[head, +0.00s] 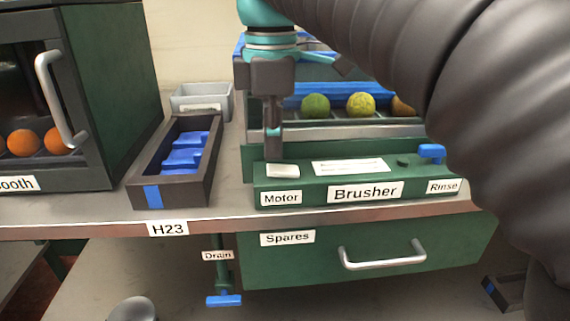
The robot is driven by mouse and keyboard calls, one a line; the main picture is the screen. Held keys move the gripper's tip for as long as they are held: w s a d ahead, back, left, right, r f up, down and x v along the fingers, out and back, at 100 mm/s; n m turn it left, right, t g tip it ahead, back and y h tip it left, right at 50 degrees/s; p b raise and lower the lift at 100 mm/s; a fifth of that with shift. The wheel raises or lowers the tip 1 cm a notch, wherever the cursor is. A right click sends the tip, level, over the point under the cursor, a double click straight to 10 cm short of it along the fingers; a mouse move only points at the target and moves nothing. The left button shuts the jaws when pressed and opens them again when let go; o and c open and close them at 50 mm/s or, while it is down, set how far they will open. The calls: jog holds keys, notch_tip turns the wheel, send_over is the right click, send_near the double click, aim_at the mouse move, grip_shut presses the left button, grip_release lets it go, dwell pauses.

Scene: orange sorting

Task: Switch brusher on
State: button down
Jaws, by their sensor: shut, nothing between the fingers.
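The green brusher (300,188) stands on the bench with a label reading "Brusher" on its front. A white rocker-like switch (283,171) sits on its top ledge above the "Motor" label (281,198). My gripper (273,156) points down and is shut and empty. Its tips are right at the back edge of the white switch; I cannot tell whether they touch it. A blue handle (432,152) sits above the "Rinse" label. A green fruit (315,106), a yellow-green fruit (361,105) and a partly hidden brownish one (402,107) lie in the brusher's blue bed.
A dark tray with blue inserts (148,194) and a grey bin (215,104) stand left of the brusher. A booth (112,100) holding oranges is further left. Below are a "Spares" drawer (330,262) and a blue drain handle (224,300). My arm covers the right side.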

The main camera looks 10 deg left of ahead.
aim_at(273, 168)
jog(key=shift+f+b, duration=0.65)
jog(key=shift+f, duration=0.45)
dwell(0.6)
jog(key=shift+r, duration=0.15)
jog(key=shift+r+p, duration=2.05)
jog(key=shift+r, duration=1.35)
jog(key=shift+s, duration=0.1)
